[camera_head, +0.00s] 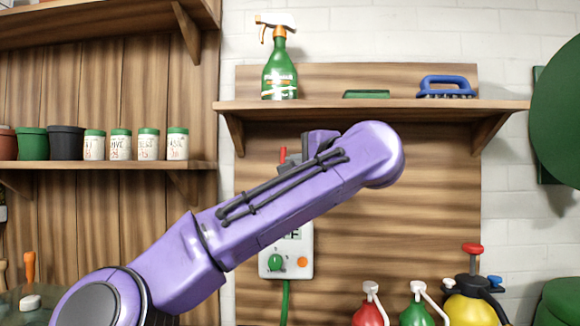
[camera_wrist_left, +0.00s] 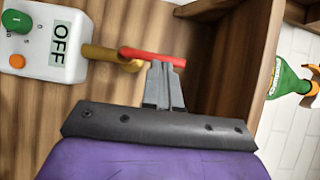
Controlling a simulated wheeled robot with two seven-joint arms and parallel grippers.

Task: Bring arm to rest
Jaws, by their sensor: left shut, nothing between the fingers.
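My left arm comes in from the lower left in the head view and reaches up across the middle. Its gripper is mostly hidden behind the arm there. In the left wrist view the left gripper (camera_wrist_left: 163,70) has its fingers together with nothing between them. A red lever (camera_wrist_left: 150,57) on a brass fitting (camera_wrist_left: 110,58) lies right at the fingertips; I cannot tell whether they touch. The red lever also shows as a small red tip in the head view (camera_head: 283,155). My right gripper is not in view.
A white control box (camera_head: 298,262) reads OFF in the wrist view (camera_wrist_left: 58,47). The wall shelf (camera_head: 370,105) above the arm holds a green spray bottle (camera_head: 280,72) and a blue brush (camera_head: 446,87). Pots and labelled jars stand on the left shelf (camera_head: 100,172). Sprayers (camera_head: 470,308) stand lower right.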

